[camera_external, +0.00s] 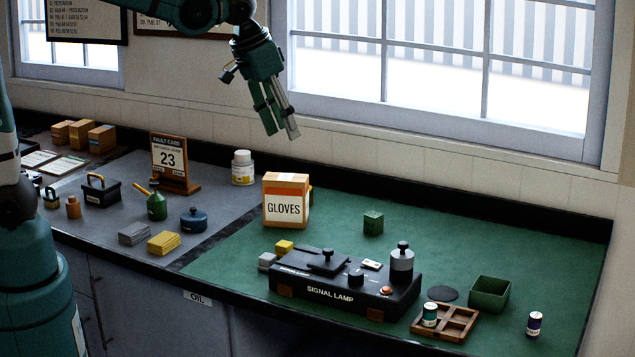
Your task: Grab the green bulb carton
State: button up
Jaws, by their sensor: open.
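A small green carton (373,223), a closed cube-like box, stands on the green mat behind the signal lamp box, right of the gloves box. I take it as the green bulb carton; no label on it can be read. My gripper (280,134) is open and empty, high above the counter in front of the window wall. It points downward, up and to the left of the carton, well apart from it. An open green box (489,294) also stands on the mat at the right.
The black signal lamp box (340,296) with knobs stands in front of the carton. The gloves box (286,201) stands to its left. A wooden tray (462,331) and a small cylinder (534,323) are at the front right. The mat right of the carton is clear.

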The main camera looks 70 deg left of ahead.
jog(key=w+a+f+n+g, duration=0.1)
jog(key=w+a+f, duration=0.1)
jog(key=w, duration=0.3)
jog(key=w+a+f, duration=0.2)
jog(key=w, duration=0.3)
jog(key=n+g, duration=0.3)
send_over(375, 214)
jog(key=f, duration=2.2)
jog(key=shift+s+d+b, duration=0.2)
jog(key=shift+s+b, duration=0.05)
jog(key=shift+b, duration=0.05)
jog(key=shift+w+a+f, duration=0.1)
jog(key=shift+w+f, duration=0.05)
jog(key=shift+f, duration=0.3)
jog(key=shift+f, duration=0.15)
jog(key=shift+f, duration=1.15)
